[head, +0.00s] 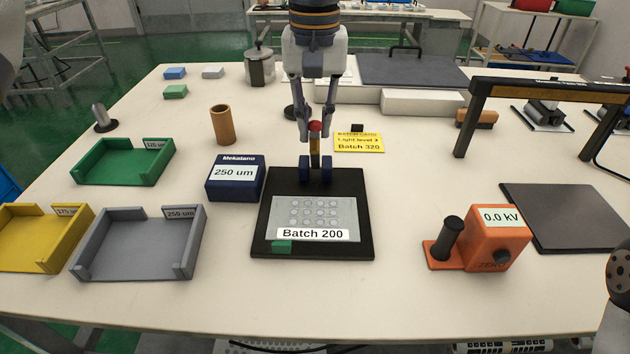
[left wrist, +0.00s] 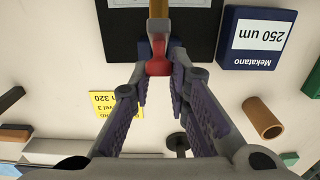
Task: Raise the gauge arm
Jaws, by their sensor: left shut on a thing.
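The gauge arm (head: 314,147) is a brown bar with a red knob (head: 315,126) at its end. It runs from between two dark blue blocks (head: 304,170) at the back of a black plate (head: 260,228); its exact tilt is hard to tell. On the plate lies a grey film (head: 345,213) with round marks, labelled Batch 200. My left gripper (head: 315,131) is shut on the red knob. In the left wrist view, the knob (left wrist: 159,67) sits between the fingertips (left wrist: 159,58). My right gripper is not in view.
A blue 250 um box (head: 236,178) stands left of the plate, with a brown tube (head: 223,125) behind it. A yellow Batch 320 card (head: 359,143) lies behind right. Grey (head: 130,250), green (head: 120,168) and yellow (head: 30,240) trays are left; an orange 0.0 kV unit (head: 497,242) is right.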

